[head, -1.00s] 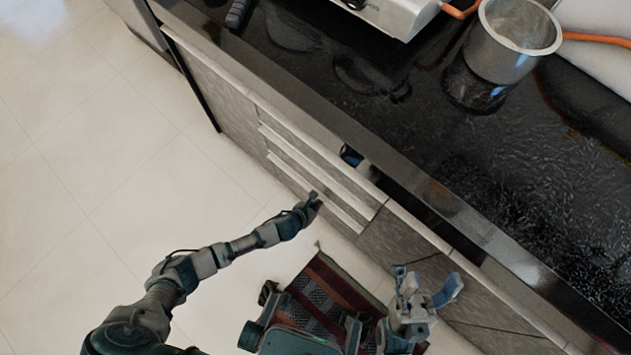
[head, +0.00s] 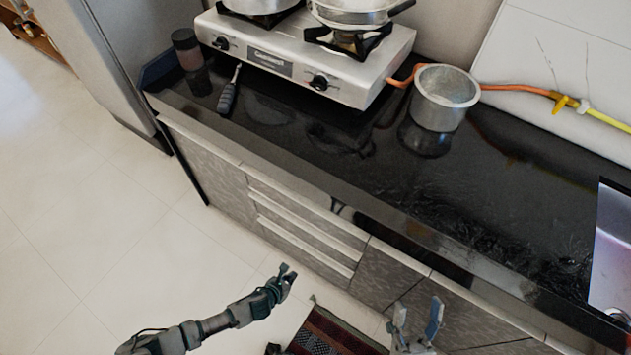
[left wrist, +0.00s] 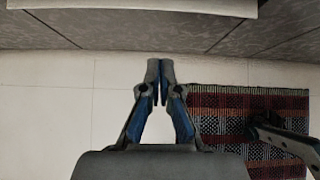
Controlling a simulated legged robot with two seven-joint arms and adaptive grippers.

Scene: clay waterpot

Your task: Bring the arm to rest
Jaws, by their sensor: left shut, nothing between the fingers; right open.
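My left arm reaches in from the lower left in the head view. Its gripper (head: 286,277) is over the floor in front of the drawers (head: 305,240). In the left wrist view the left gripper (left wrist: 160,68) has its fingertips together with nothing between them, above the pale floor and beside the mat. My right gripper (head: 417,322) is at the bottom edge of the head view, in front of the cabinet. Its fingers stand apart and are empty. Most of my right arm is out of view.
The dark counter (head: 480,215) carries a gas stove (head: 300,55), a metal pot (head: 443,100), a dark jar (head: 187,52) and a black-handled tool (head: 228,97). A red patterned mat (head: 335,335) lies on the floor. The floor to the left (head: 90,220) is clear.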

